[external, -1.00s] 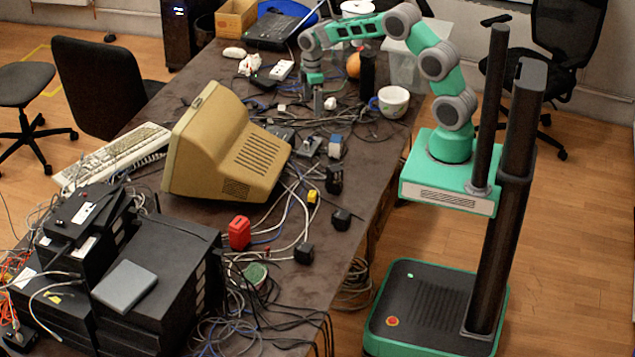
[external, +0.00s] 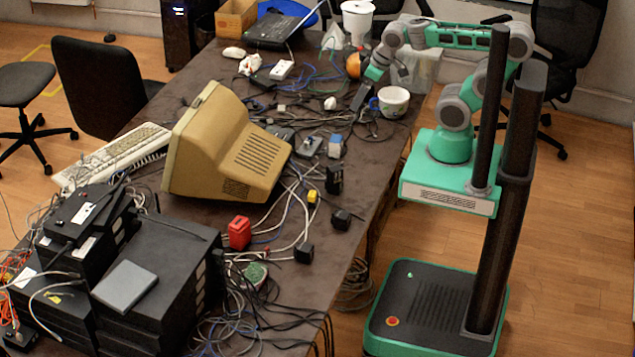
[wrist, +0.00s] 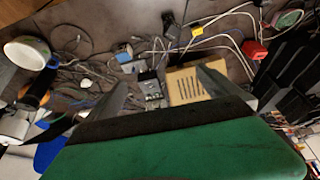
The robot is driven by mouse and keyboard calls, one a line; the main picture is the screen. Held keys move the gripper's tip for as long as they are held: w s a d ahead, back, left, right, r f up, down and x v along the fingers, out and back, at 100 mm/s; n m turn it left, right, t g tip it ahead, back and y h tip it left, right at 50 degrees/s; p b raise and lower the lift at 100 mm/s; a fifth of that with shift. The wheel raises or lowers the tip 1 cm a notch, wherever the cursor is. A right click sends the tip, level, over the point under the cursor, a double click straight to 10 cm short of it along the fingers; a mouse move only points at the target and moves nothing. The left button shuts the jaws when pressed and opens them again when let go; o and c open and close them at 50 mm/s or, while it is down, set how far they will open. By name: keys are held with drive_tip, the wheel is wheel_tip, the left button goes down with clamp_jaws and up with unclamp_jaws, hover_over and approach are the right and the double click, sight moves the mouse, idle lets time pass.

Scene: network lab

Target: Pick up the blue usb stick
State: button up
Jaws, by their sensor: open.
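I cannot pick out a blue usb stick for certain in either view. A small blue-topped block (external: 335,146) lies among the cables right of the beige monitor; it also shows in the wrist view (wrist: 124,53), too small to identify. My gripper (external: 362,95) is above the far right part of the table, left of the white mug (external: 393,101). In the wrist view my gripper (wrist: 165,83) has its two grey fingers spread, with nothing held between them. The monitor (wrist: 186,86) and grey boxes appear beyond the gap.
The beige monitor (external: 226,150) stands mid-table, with tangled cables and adapters to its right. A red block (external: 239,232) and stacked black devices (external: 160,270) are nearer the camera.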

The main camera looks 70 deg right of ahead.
drive_tip(key=shift+c, duration=0.3)
drive_tip(key=c, duration=1.7)
drive_tip(key=n+t+y+b, duration=0.1)
drive_tip(key=t+b, duration=0.3)
drive_tip(key=b, duration=1.5)
hover_over(332, 137)
drive_tip(key=s+a, duration=0.4)
drive_tip(key=a, duration=0.5)
wheel_tip(332, 137, down, 21)
drive_tip(key=w+d+f+t+b, duration=0.1)
drive_tip(key=d+f+b, duration=0.1)
drive_tip(key=d+b, duration=0.1)
drive_tip(key=w+d+f+t+b, duration=0.1)
drive_tip(key=d+f+t+b, duration=0.1)
drive_tip(key=d+b, duration=0.1)
drive_tip(key=w+d+f+m+t+b, duration=0.1)
drive_tip(key=d+f+b, duration=0.1)
drive_tip(key=f+b, duration=0.1)
drive_tip(key=shift+w+d+t, duration=0.3)
drive_tip(key=shift+d+t, duration=0.1)
drive_tip(key=shift+w+d+r+h, duration=0.1)
drive_tip(key=shift+w+d+h, duration=0.05)
drive_tip(key=shift+w+h, duration=0.15)
drive_tip(key=x, duration=0.7)
drive_tip(key=shift+a, duration=0.3)
